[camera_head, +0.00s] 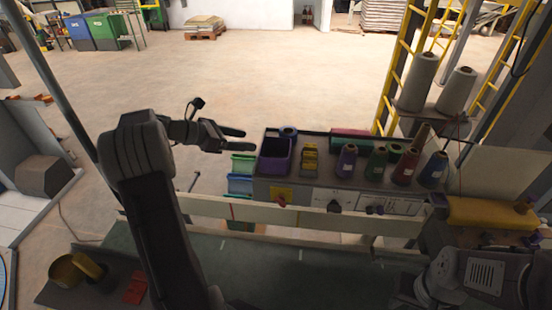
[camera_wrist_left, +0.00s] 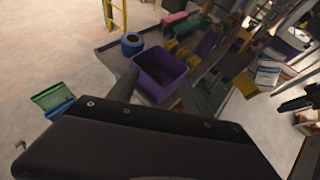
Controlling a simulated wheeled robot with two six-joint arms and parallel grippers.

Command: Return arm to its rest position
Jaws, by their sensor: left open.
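My left arm rises from the bottom of the head view and bends right at its dark elbow. My left gripper (camera_head: 240,140) is open and empty, its two fingers pointing right, in the air just left of the purple bin (camera_head: 274,170). In the left wrist view the purple bin (camera_wrist_left: 160,72) shows past the dark gripper body, and nothing is seen between the fingers. At the lower right of the head view is a grey arm part; its gripper cannot be made out.
A workbench (camera_head: 340,183) carries the purple bin, a blue roll (camera_head: 288,132) and several thread cones (camera_head: 406,165). A pale rail (camera_head: 320,218) runs in front. A yellow mug-like object (camera_head: 75,270) and a red item (camera_head: 135,288) lie at lower left. Open floor lies beyond.

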